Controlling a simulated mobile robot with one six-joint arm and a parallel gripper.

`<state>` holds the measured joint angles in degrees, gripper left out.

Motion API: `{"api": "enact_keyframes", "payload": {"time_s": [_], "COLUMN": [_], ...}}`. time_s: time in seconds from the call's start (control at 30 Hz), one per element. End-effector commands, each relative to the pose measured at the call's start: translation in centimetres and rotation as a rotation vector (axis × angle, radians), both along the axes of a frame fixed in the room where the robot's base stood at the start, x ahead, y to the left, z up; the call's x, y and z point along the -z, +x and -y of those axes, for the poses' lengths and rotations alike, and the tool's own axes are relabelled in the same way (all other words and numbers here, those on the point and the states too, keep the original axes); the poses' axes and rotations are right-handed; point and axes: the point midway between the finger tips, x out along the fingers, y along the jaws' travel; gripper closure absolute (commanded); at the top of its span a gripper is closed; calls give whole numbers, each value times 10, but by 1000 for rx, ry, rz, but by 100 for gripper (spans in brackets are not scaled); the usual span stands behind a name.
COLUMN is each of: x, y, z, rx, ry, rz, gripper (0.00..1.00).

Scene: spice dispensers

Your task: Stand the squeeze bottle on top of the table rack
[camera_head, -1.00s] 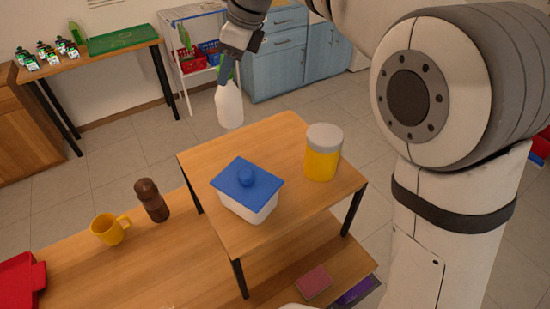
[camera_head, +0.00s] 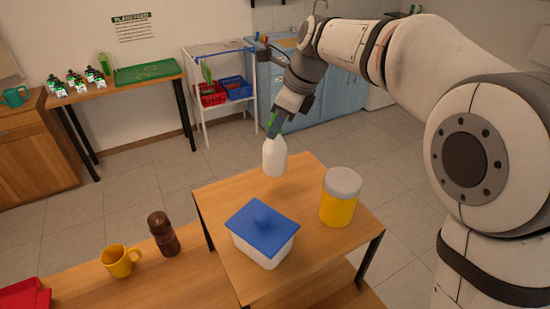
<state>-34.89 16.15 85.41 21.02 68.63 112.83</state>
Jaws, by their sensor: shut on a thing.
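The squeeze bottle (camera_head: 275,157) is white with a green top and hangs upright in my gripper (camera_head: 274,124). My gripper is shut on its green top. The bottle appears at the back part of the table rack's wooden top (camera_head: 222,200), behind the blue-lidded box. I cannot tell whether its base touches the wood or hovers just above it. The fingertips partly hide the bottle's top.
On the rack top stand a white box with a blue lid (camera_head: 262,235) at the front and a yellow jar with a grey lid (camera_head: 339,197) at the right. A brown bottle (camera_head: 163,234) and a yellow mug (camera_head: 119,260) stand on the lower table. The rack's back left is clear.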

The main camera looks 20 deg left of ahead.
Motion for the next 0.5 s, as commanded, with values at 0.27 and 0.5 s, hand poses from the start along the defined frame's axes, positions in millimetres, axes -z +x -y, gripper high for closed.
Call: {"api": "enact_keyframes", "payload": {"time_s": [0.27,0.5], "x": [25,54], "y": [0,-1], "z": [0,-1], "rx": [-1,-1], "ry": [0,1], "rz": [0,0], "gripper": [100,100]}}
